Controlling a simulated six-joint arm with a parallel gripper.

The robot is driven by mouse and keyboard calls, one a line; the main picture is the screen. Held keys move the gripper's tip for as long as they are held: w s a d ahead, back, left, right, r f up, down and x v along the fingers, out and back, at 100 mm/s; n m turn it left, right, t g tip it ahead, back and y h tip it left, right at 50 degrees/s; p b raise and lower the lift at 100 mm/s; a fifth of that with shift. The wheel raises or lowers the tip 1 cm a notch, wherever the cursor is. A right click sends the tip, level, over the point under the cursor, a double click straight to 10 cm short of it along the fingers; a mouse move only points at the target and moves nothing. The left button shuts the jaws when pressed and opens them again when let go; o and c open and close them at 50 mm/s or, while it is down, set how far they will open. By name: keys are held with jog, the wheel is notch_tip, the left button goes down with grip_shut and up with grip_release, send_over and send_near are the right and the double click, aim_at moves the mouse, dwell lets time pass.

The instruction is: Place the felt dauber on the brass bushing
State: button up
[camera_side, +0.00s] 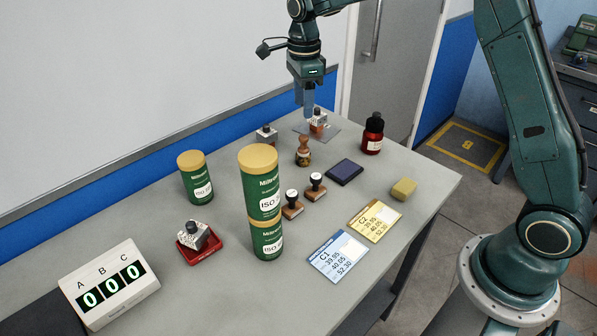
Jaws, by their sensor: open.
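A turned wooden piece with a rounded knob, which looks like the felt dauber (303,143), stands upright near the middle back of the bench. Directly under it is a short dark and brass-coloured base that looks like the brass bushing (303,159); the dauber appears to stand on it, but the contact is too small to make out. My gripper (306,115) points down behind and above them, apart from the dauber. It is open, with its fingers close to a small metal-topped block (318,119) on a thin grey plate (328,135). Whether the fingers touch this block cannot be told.
Another metal-topped block (266,136) stands left of the dauber. A dark red bottle (372,135) and a dark pad (344,172) are to the right.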

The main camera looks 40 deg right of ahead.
jog(key=s+r+n+t, duration=0.3)
jog(key=s+r+n, duration=0.85)
jog(key=s, duration=0.45)
jog(key=s+f+n+t, duration=0.1)
jog(key=s+n+t, duration=0.1)
jog(key=s+n, duration=1)
jog(key=shift+s+a+f+t, duration=0.35)
jog(key=shift+s+a, duration=0.1)
jog(key=shift+s, duration=2.35)
